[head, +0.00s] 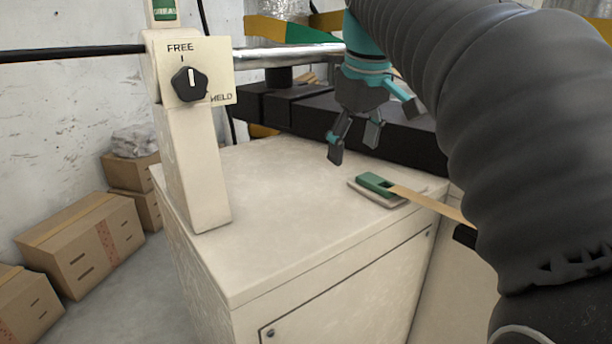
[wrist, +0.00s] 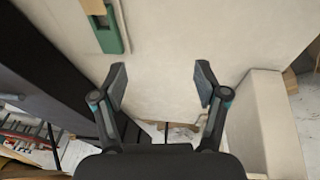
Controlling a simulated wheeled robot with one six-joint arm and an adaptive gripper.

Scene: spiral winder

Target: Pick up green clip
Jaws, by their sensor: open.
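The green clip (head: 376,183) lies on a pale pad (head: 374,198) near the right edge of the white cabinet top, with a tan strip (head: 432,205) running from it to the right. In the wrist view the green clip (wrist: 110,38) is at the upper left, beyond the fingertips and left of them, with the tan strip at its upper end. My gripper (head: 354,150) hangs above the cabinet top, up and to the left of the clip in the head view, apart from it. In the wrist view my gripper (wrist: 160,84) is open, with nothing between its fingers.
A white post with a FREE/HELD knob (head: 188,84) stands on the left of the cabinet top (head: 290,220). A metal bar (head: 285,55) runs right from it. Dark beams (head: 310,110) lie behind. The middle of the top is clear. Cardboard boxes (head: 85,245) stand on the floor at left.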

